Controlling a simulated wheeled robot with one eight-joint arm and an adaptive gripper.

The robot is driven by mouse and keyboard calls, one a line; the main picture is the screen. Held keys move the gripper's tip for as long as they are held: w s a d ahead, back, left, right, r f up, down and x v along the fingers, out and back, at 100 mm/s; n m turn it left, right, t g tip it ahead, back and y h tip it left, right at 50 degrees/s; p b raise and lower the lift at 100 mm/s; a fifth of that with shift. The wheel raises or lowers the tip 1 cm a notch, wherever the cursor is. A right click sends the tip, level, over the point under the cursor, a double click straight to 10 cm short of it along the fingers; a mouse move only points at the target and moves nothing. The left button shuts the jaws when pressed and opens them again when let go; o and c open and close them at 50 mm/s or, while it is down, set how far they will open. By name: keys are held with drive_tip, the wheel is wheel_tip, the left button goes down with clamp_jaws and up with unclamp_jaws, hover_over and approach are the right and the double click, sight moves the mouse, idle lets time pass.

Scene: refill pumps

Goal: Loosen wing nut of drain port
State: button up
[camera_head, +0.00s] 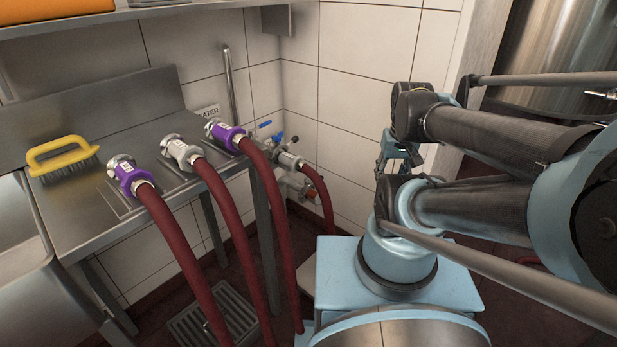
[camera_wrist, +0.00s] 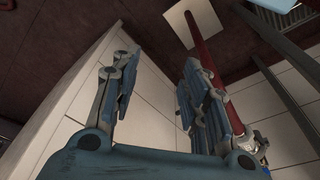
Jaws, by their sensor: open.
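My gripper (camera_wrist: 160,92) is open and empty in the wrist view, with pale tiled wall behind the gap between its fingers. In the head view a small part of my gripper (camera_head: 388,158) shows in front of the tiled wall, partly hidden by my arm. A metal fitting (camera_head: 289,160) with a red hose stands by the wall corner, to the left of my gripper and apart from it. A red part (camera_head: 296,189) sits below it. I cannot make out a wing nut, nor tell which part is the drain port.
A steel bench (camera_head: 85,215) at the left holds a yellow brush (camera_head: 62,157) and several hose ends with purple or metal couplings. Red hoses (camera_head: 180,240) hang to the floor. A floor drain grate (camera_head: 215,312) lies below. A metal tank (camera_head: 560,50) stands at the right.

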drive_tip(key=o, duration=0.3)
drive_tip(key=shift+s+r, duration=0.35)
drive_tip(key=shift+o, duration=0.2)
drive_tip(key=w+a+r+m, duration=0.2)
drive_tip(key=w+m, duration=0.2)
drive_tip(key=w, duration=0.2)
drive_tip(key=w+a+r+m, duration=0.2)
drive_tip(key=w+r+m, duration=0.1)
drive_tip(key=w, duration=0.3)
drive_tip(key=m+g, duration=0.2)
drive_tip(key=m, duration=1.6)
hover_over(309, 176)
wheel_tip(309, 176, down, 22)
wheel_tip(309, 176, down, 12)
drive_tip(key=shift+s+a+r, duration=0.1)
drive_tip(key=shift+r, duration=0.1)
